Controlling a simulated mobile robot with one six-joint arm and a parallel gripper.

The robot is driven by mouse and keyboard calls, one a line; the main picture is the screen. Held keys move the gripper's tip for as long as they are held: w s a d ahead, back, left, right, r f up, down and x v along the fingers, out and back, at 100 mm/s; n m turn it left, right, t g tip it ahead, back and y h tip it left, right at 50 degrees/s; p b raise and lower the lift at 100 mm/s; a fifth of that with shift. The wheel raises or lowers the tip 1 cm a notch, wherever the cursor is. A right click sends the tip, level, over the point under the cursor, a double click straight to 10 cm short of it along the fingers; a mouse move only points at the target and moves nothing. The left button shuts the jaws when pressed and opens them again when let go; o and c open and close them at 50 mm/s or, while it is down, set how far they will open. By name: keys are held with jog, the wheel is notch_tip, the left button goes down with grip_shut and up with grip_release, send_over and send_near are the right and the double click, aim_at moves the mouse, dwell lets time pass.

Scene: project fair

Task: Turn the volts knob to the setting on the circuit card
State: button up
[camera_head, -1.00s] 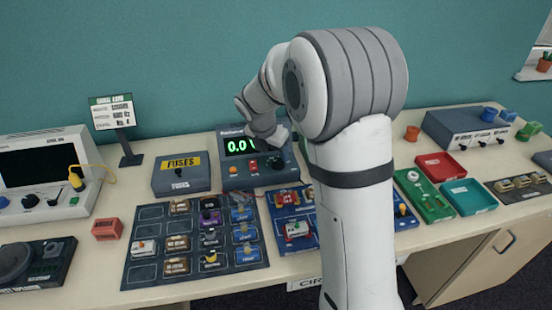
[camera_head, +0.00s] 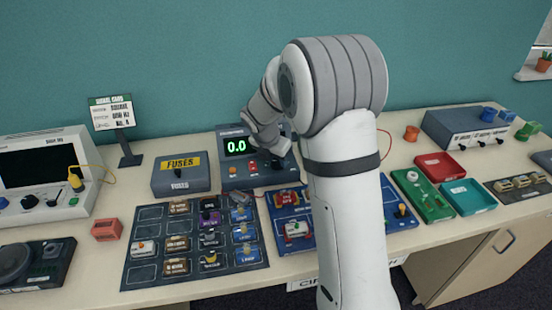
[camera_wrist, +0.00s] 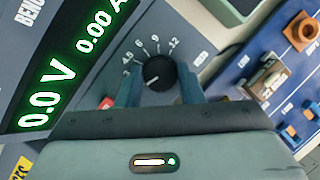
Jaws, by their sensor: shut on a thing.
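The volts knob (camera_wrist: 159,73) is black with a white pointer line, on the grey bench supply (camera_head: 230,184). The pointer aims to the lower left, below the lowest mark of the scale running from 3 to 12. My gripper (camera_wrist: 160,88) is shut on the knob, one finger on each side. In the head view my wrist hides most of the knob and the gripper. The green display (camera_wrist: 62,72) reads 0.0 V and 0.00 A. A sign (camera_head: 304,284) at the table's front edge begins "CIR"; my arm hides the rest, and no setting is readable there.
A blue circuit board (camera_wrist: 262,75) lies right of the supply, partly behind my arm. A fuse box (camera_head: 181,174) stands left of the supply. A mat of parts (camera_head: 196,240) lies in front. A signal card (camera_head: 113,112) stands at the back left.

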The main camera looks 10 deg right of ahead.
jog(key=c, duration=0.3)
jog(key=shift+m, duration=0.3)
jog(key=m+g+p, duration=0.1)
jog(key=m, duration=0.1)
jog(key=m+g+h, duration=0.1)
jog(key=m, duration=0.2)
jog(key=shift+w+a+r+p, duration=0.1)
jog(key=shift+w+p, duration=0.05)
jog(key=shift+p, duration=0.2)
jog(key=m+g+p, duration=0.1)
jog(key=m, duration=0.2)
jog(key=m+g+p, duration=0.1)
jog(key=m, duration=0.2)
jog(key=shift+w+m, duration=0.2)
jog(key=shift+m, duration=0.1)
jog(key=m+g+p, duration=0.1)
jog(key=m, duration=0.2)
jog(key=m+g+y, duration=0.1)
jog(key=m, duration=0.2)
jog(key=shift+w+p, duration=0.1)
jog(key=shift+p, duration=0.25)
jog(key=m+y, duration=0.1)
jog(key=m, duration=0.1)
jog(key=m+g+y, duration=0.1)
jog(key=m, duration=0.2)
jog(key=shift+d, duration=0.2)
jog(key=shift+m, duration=0.4)
